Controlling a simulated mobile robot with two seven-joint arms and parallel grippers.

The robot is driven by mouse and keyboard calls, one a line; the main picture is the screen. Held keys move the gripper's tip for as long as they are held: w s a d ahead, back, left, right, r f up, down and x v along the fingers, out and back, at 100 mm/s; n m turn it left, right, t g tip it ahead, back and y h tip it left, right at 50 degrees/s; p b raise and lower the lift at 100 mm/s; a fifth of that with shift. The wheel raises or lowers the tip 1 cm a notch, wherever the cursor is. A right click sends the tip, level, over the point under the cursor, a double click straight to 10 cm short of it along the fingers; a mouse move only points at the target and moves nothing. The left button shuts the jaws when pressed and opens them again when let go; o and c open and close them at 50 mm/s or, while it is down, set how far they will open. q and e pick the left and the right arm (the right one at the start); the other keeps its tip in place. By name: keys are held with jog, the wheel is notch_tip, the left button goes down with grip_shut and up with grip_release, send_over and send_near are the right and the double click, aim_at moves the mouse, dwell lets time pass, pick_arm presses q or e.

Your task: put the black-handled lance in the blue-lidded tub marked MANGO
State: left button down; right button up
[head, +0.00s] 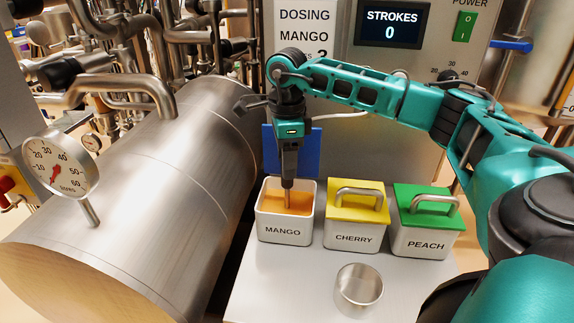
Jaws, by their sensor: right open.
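The tub marked MANGO (283,231) stands open at the left of a row of three, with orange contents showing inside. Its blue lid (308,155) is up behind the opening. The black-handled lance (289,164) stands about upright over the tub, its thin metal lower part reaching down to the orange contents. How deep its tip goes is hidden. My right gripper (290,143) points down at the top of the black handle, above the tub. Its jaws are open, but the fingers are hard to make out against the dark handle. My left gripper is not in view.
The yellow-lidded CHERRY tub (354,239) and green-lidded PEACH tub (424,244) stand closed to the right. An empty metal cup (359,289) sits in front. A large steel drum (140,200) fills the left. The counter display (391,25) reads STROKES 0.

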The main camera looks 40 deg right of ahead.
notch_tip(320, 180, up, 10)
jog(key=shift+r, duration=0.15)
dwell(0.7)
